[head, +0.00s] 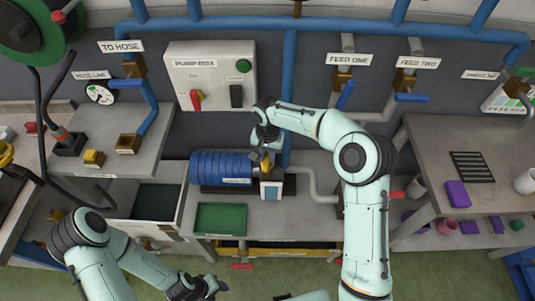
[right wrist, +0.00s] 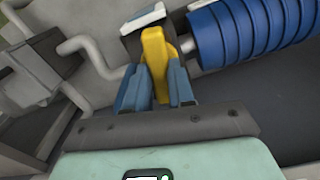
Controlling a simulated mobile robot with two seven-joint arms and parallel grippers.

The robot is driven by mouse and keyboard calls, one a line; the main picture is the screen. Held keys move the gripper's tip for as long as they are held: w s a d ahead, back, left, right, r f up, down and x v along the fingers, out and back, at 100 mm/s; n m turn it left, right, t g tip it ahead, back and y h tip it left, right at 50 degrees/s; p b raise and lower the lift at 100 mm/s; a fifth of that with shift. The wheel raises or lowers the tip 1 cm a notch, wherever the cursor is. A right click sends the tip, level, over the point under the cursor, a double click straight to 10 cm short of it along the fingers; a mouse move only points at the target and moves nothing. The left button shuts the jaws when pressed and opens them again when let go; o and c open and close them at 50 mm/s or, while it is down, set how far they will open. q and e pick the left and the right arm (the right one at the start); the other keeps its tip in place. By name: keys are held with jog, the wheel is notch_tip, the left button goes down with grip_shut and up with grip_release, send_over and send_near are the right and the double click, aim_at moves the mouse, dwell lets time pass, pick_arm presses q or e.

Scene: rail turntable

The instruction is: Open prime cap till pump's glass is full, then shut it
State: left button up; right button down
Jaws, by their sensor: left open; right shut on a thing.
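The pump has a ribbed blue motor (head: 218,168) on the bench in the head view; the motor also shows in the right wrist view (right wrist: 245,30). Beside it is a dark pump body with a pale front (head: 271,190), which may be the glass; its level cannot be read. My right gripper (head: 266,152) is above the pump body. In the right wrist view its blue fingers (right wrist: 156,88) are shut on the yellow prime cap (right wrist: 155,55). My left gripper (head: 208,287) is open and empty at the bottom of the head view, well away from the pump.
A pump box (head: 211,75) with a red switch and green button is on the wall behind. A green tray (head: 220,218) lies in front of the motor. A grey pipe (head: 318,185) runs right of the pump. A right-hand table (head: 440,140) holds a purple block and cup.

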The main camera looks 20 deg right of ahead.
aim_at(268, 158)
pick_arm(q)
jog(key=shift+w, duration=0.1)
pick_arm(e)
jog(key=c, duration=1)
grip_release()
jog(key=shift+o, duration=0.2)
jog(key=shift+r, duration=0.1)
pick_arm(q)
jog(key=shift+w+r+p, duration=0.6)
jog(key=shift+w+r, duration=0.25)
jog(key=shift+r, duration=0.05)
pick_arm(e)
notch_tip(268, 158, up, 13)
pick_arm(q)
jog(key=shift+s, duration=0.15)
pick_arm(e)
jog(key=shift+s, duration=0.1)
